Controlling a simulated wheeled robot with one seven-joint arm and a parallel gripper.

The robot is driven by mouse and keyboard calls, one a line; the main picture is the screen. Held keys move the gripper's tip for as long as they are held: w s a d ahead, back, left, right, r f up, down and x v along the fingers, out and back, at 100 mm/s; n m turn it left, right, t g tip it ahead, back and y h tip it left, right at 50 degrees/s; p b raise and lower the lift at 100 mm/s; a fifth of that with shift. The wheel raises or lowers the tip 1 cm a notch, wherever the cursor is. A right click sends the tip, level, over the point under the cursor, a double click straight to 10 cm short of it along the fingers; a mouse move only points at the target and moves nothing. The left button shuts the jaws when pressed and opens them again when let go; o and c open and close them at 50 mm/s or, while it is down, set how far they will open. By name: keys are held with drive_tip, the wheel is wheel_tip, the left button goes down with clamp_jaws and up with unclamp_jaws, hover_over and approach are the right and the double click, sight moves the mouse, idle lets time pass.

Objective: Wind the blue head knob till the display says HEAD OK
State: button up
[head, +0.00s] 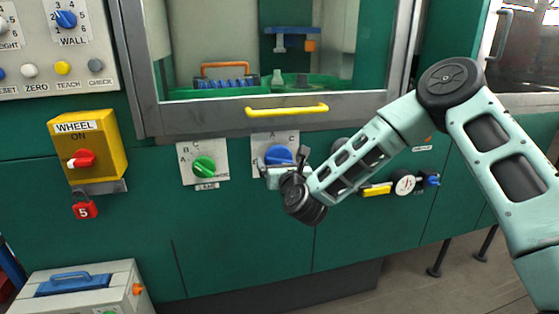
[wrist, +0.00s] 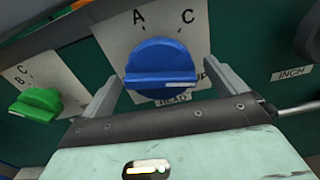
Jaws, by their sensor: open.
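The blue head knob (head: 280,154) sits on a pale plate on the green machine front, below the window. In the wrist view the blue knob (wrist: 158,62) is between my two fingers, its grip bar lying nearly level. Letters A and C show above it and the word HEAD just below; the other lettering is partly covered. My gripper (wrist: 160,78) is open, with one finger on each side of the knob; I cannot tell whether either touches it. In the head view my wrist hides most of the gripper (head: 272,172). I see no display reading HEAD OK.
A green knob (head: 204,166) on its own plate is just left. A yellow handle (head: 287,109) runs below the window. A yellow WHEEL box (head: 88,147) with a red switch and a red lock (head: 84,206) is further left. A gauge (head: 404,184) with a yellow lever is right.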

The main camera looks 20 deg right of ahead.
drive_tip(key=shift+w, duration=0.7)
drive_tip(key=c, duration=1)
drive_tip(key=shift+n, duration=0.3)
